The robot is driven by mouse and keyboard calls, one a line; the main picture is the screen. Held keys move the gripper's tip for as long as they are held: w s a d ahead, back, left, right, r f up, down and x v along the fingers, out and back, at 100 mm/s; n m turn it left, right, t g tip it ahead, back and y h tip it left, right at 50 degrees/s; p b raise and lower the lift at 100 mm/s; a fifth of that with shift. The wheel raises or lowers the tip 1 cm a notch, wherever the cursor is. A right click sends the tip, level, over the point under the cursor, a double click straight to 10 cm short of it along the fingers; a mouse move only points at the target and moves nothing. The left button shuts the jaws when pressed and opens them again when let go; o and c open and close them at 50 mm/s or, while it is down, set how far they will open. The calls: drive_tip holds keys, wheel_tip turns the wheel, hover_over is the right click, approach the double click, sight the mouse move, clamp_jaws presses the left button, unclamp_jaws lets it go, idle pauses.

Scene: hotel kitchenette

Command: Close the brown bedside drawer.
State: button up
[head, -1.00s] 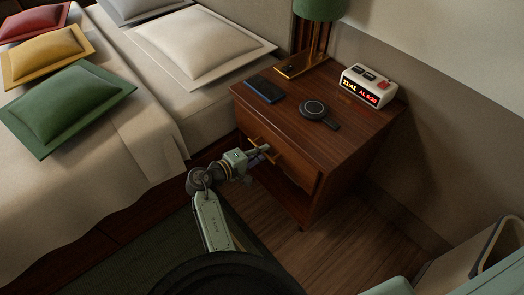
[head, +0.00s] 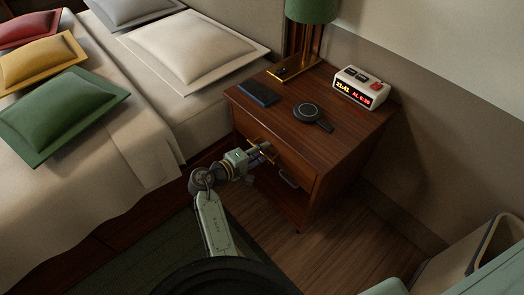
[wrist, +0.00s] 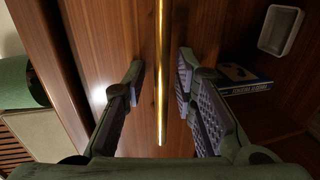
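The brown nightstand (head: 345,150) stands beside the bed. Its drawer front (head: 298,168) faces my arm and looks nearly flush with the cabinet; a small remaining gap cannot be told. My gripper (head: 266,149) is at the drawer's gold handle (head: 252,142). In the wrist view, the gold bar handle (wrist: 161,70) runs between the two spread fingers of my gripper (wrist: 160,85), with space visible on both sides. The wooden drawer face (wrist: 135,45) is behind it. The fingers partly hide the handle in the head view.
The open compartment holds a book (wrist: 243,78) and a white tray (wrist: 280,30). The bed (head: 130,150) lies left.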

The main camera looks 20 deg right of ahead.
drive_tip(key=shift+a, duration=0.1)
drive_tip(key=v, duration=1.2)
idle(0.4)
